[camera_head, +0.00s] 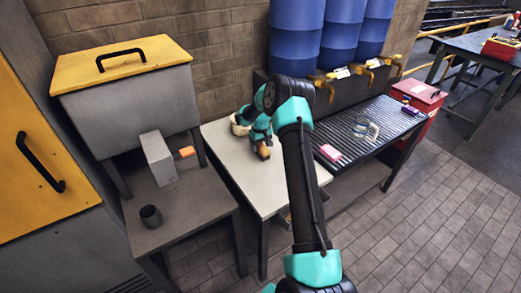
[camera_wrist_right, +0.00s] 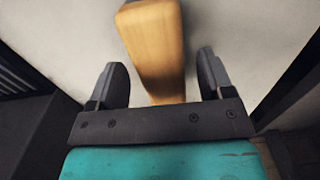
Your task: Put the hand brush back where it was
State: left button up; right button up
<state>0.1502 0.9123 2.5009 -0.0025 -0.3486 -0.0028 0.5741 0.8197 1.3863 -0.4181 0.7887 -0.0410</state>
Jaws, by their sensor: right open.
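The hand brush shows as a tan wooden piece (camera_wrist_right: 155,45) in the right wrist view, lying on a pale worktop (camera_head: 222,158). In the head view its brown end (camera_head: 263,152) shows just below my right gripper (camera_head: 257,138). In the right wrist view my right gripper (camera_wrist_right: 162,66) is open, with one finger on each side of the wooden piece and a gap on both sides. Any bristles are hidden. My left gripper is not in view.
A pale pot (camera_head: 240,124) stands behind my right gripper. A ribbed black counter (camera_head: 375,130) to the right holds a pink block (camera_head: 330,153) and a glass jug (camera_head: 370,132). Blue barrels (camera_head: 296,40) stand behind. A grey cup (camera_head: 150,216) sits on the left table.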

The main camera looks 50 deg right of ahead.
aim_at(260, 146)
notch_tip(260, 146, up, 9)
jog(key=shift+r, duration=0.15)
jog(key=shift+a, duration=0.1)
dwell(0.7)
